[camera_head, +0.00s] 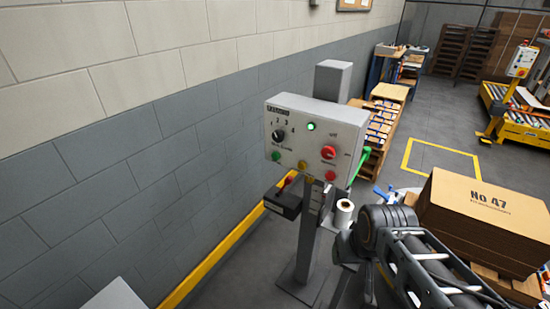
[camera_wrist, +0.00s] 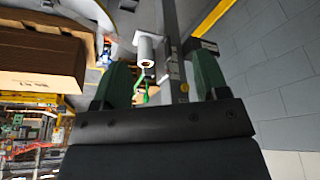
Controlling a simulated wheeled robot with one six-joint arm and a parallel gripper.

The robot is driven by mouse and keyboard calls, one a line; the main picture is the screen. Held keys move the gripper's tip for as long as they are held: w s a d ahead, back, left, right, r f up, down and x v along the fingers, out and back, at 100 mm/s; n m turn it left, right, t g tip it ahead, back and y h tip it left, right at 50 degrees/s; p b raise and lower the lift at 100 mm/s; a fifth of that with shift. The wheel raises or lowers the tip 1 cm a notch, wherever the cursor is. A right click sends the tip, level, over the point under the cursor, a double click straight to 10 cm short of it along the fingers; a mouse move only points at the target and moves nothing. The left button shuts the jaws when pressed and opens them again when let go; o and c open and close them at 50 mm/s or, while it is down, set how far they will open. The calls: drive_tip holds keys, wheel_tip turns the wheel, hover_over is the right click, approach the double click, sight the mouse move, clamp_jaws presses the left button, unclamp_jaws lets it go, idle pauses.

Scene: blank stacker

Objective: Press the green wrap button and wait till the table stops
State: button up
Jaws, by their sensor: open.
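A grey control panel (camera_head: 345,125) stands on a post near the wall in the head view. The green button (camera_head: 276,156) is at its lower left, below a black dial (camera_head: 279,135). A small green light (camera_head: 311,126) glows near the panel's top. The wrist view does not show the panel face.
Red buttons (camera_head: 328,152) and a yellow one (camera_head: 302,164) share the panel. A white roll (camera_head: 344,213) and a green bent rod (camera_head: 361,166) are close beside the post. A black box (camera_head: 283,203) juts out left. A yellow rail (camera_head: 215,262) runs along the wall.

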clamp_jaws()
idle(0.5)
idle(1.1)
